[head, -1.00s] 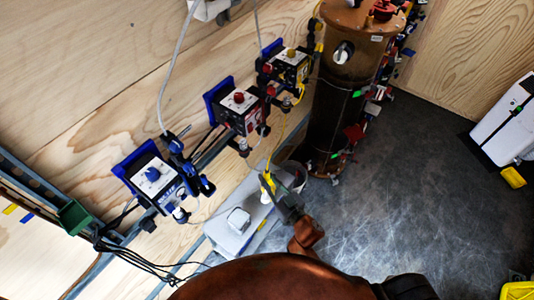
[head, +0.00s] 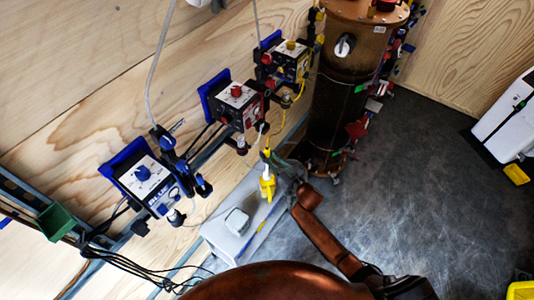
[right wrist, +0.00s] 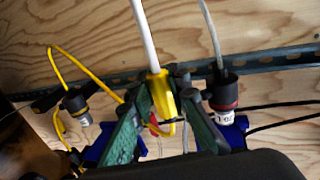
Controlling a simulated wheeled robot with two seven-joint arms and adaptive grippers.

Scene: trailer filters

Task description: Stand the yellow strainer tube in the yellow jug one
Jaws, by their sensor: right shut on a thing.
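The yellow strainer tube (head: 267,186) is near the middle of the head view, above the grey case, with a pale part at its upper end. In the right wrist view its yellow body (right wrist: 162,98) is between my green fingers and a white tube rises from it. My right gripper (head: 274,164) is shut on it; in the right wrist view the fingers (right wrist: 163,88) close around the yellow body. The tube looks roughly upright in the head view. I cannot clearly identify the yellow jug. My left gripper is not in view.
A grey case with a pale lid (head: 237,222) stands below the tube. Pump boxes with blue (head: 143,173), red (head: 236,92) and yellow (head: 291,47) knobs line the wooden wall. A large brown cylinder (head: 345,100) stands behind my gripper.

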